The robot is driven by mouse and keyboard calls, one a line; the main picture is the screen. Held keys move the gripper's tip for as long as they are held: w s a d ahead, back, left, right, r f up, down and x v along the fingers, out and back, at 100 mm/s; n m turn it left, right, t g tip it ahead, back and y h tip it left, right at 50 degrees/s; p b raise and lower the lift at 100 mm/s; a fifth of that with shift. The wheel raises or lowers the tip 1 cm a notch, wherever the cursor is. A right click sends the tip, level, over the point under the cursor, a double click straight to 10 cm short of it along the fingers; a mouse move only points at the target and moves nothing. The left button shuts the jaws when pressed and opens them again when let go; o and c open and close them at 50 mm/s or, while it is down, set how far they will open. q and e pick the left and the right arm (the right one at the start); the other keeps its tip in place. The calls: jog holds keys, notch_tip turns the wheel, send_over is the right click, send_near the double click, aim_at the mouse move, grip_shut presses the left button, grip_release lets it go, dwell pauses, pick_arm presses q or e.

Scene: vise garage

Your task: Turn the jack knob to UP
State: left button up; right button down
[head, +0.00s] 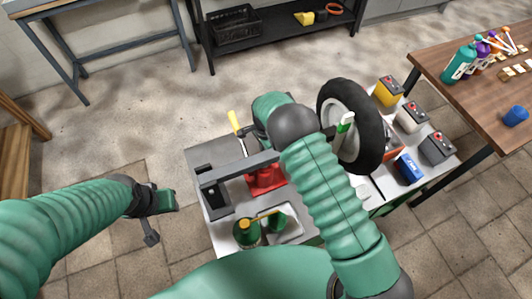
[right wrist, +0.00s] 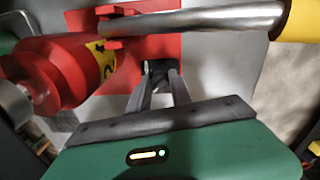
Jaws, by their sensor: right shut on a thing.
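The red jack (head: 266,178) stands on the workbench, partly hidden by my right arm in the head view. Its yellow lever handle (head: 233,121) sticks up behind it. In the right wrist view the red jack body (right wrist: 70,70) carries a yellow label (right wrist: 101,58) with black marks, and a silver lever bar (right wrist: 205,20) crosses above. My right gripper (right wrist: 157,82) is shut on a small dark knob (right wrist: 155,70) at the jack's base. The knob's setting cannot be read. My left gripper (head: 155,215) hangs empty left of the workbench; its finger gap is unclear.
A wheel with a black tyre (head: 350,125) stands right of my right arm. Yellow (head: 388,91), white (head: 410,116) and dark (head: 437,147) batteries and a blue box (head: 408,169) line the bench's right end. A green can (head: 247,232) stands near the front. Floor is clear at left.

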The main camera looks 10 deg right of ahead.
jog(key=shift+w+r+n, duration=0.2)
jog(key=shift+w+n, duration=0.1)
dwell(0.4)
jog(key=c, duration=1.4)
grip_release()
jog(key=shift+o, duration=1.1)
jog(key=shift+f, duration=0.15)
jog(key=shift+s, duration=0.1)
notch_tip(320, 180, up, 17)
jog(key=shift+w+a+f, duration=0.15)
jog(key=shift+w+a, duration=0.05)
jog(key=shift+w, duration=0.2)
